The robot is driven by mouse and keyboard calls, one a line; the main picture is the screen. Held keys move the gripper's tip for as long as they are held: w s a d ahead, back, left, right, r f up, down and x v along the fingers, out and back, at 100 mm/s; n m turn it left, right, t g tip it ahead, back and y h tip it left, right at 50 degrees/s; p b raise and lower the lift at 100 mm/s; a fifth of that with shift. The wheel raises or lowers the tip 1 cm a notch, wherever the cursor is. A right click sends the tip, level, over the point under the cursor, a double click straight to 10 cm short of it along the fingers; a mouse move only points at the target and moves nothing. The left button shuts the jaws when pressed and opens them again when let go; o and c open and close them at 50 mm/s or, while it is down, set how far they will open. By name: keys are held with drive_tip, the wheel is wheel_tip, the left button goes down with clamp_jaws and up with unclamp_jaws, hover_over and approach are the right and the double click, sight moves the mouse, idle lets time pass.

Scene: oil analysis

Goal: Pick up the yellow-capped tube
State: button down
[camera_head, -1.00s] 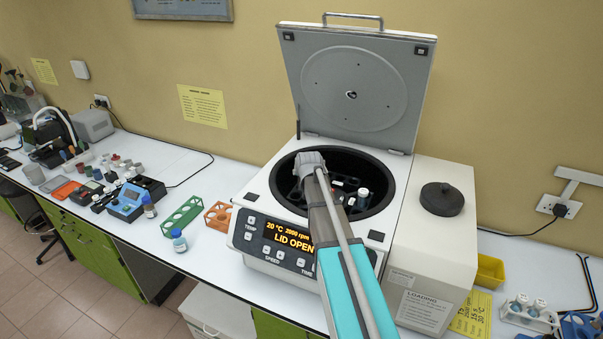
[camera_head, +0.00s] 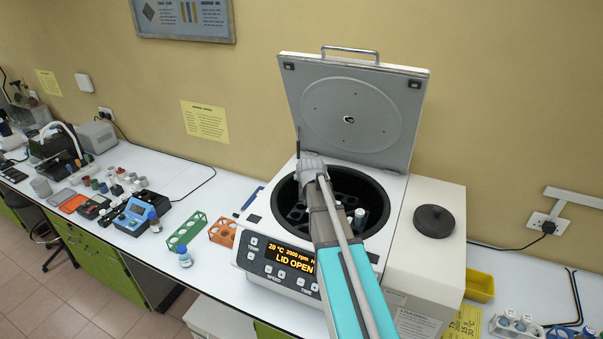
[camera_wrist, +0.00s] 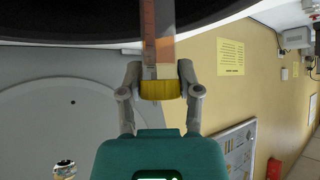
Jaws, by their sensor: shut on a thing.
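The yellow-capped tube (camera_wrist: 159,89) is between the two fingers of my gripper (camera_wrist: 159,84) in the wrist view. Its yellow cap faces the camera and its orange-brown body extends away towards a dark rounded edge. My gripper is shut on it. In the head view, my gripper (camera_head: 312,168) is over the left part of the open centrifuge bowl (camera_head: 378,188). My arm hides the tube and part of the bowl there.
The centrifuge lid (camera_head: 352,115) stands open behind the bowl. Other capped tubes (camera_head: 358,215) sit inside the bowl. Green (camera_head: 187,231) and orange (camera_head: 222,232) racks and a small bottle (camera_head: 184,257) stand left of the centrifuge. A yellow bin (camera_head: 480,287) is at right.

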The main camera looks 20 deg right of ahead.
drive_tip(key=s+a, duration=0.3)
drive_tip(key=s, duration=1.2)
drive_tip(key=shift+d, duration=0.1)
